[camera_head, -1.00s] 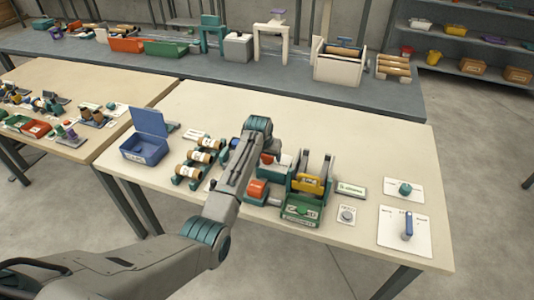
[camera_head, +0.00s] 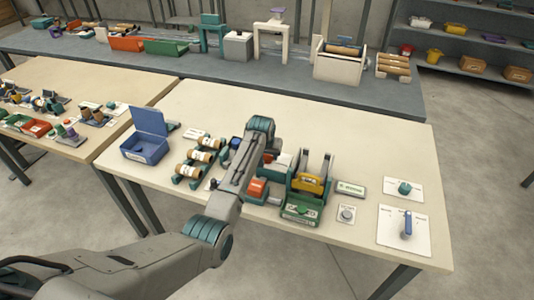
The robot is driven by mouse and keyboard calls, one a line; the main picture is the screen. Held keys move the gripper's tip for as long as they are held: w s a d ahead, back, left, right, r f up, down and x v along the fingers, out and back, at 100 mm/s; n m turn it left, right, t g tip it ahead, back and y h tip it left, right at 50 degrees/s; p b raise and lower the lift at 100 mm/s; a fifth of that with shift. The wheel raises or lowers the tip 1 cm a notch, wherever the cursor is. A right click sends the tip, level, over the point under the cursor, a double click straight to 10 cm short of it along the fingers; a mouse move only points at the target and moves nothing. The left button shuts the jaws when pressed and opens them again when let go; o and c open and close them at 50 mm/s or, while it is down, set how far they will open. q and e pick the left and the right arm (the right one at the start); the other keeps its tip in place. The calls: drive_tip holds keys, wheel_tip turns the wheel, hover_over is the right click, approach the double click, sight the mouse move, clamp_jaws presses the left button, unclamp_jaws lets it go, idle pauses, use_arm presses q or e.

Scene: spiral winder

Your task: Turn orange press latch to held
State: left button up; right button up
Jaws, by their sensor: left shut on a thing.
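The winder press (camera_head: 303,207) is a green unit with dark posts and a yellow crossbar (camera_head: 311,184) on the cream table. A small orange part (camera_head: 267,157), which may be the press latch, shows beside my left wrist. My left arm comes in from the lower left and bends down at the wrist. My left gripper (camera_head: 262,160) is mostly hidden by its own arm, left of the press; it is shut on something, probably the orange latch. My right gripper is not in view.
A blue open-lid box (camera_head: 145,148) and several wrapped rolls (camera_head: 200,157) lie to the left. A white label plate (camera_head: 351,190), a grey button (camera_head: 347,215), a teal knob (camera_head: 405,188) and a blue lever (camera_head: 408,225) are to the right.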

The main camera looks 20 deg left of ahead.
use_arm(q)
drive_tip(key=shift+d+r+n+y+p, duration=0.1)
drive_tip(key=shift+n+y+p, duration=0.3)
drive_tip(key=shift+n, duration=0.8)
drive_tip(key=shift+w+n+y, duration=0.1)
drive_tip(key=shift+n+y, duration=0.3)
drive_tip(key=shift+n, duration=0.5)
drive_tip(key=shift+n+g+y, duration=0.3)
drive_tip(key=shift+n, duration=0.6)
drive_tip(key=shift+d+n+y+b, duration=0.1)
drive_tip(key=shift+n+y+b, duration=0.2)
drive_tip(key=shift+n+b, duration=0.5)
drive_tip(key=n+b, duration=0.1)
drive_tip(key=n+g+b, duration=0.1)
drive_tip(key=n, duration=0.1)
drive_tip(key=n+y+b, duration=0.1)
drive_tip(key=shift+w+f+n+g, duration=0.2)
drive_tip(key=shift+f+n+g, duration=0.05)
drive_tip(key=shift+n+g, duration=0.15)
drive_tip(key=n+g+b, duration=0.1)
drive_tip(key=n+b, duration=0.1)
drive_tip(key=b, duration=0.1)
drive_tip(key=shift+n, duration=0.4)
drive_tip(key=shift+r+n+g+b, duration=0.2)
drive_tip(key=shift+n+g+b, duration=0.2)
drive_tip(key=shift+n+b, duration=0.35)
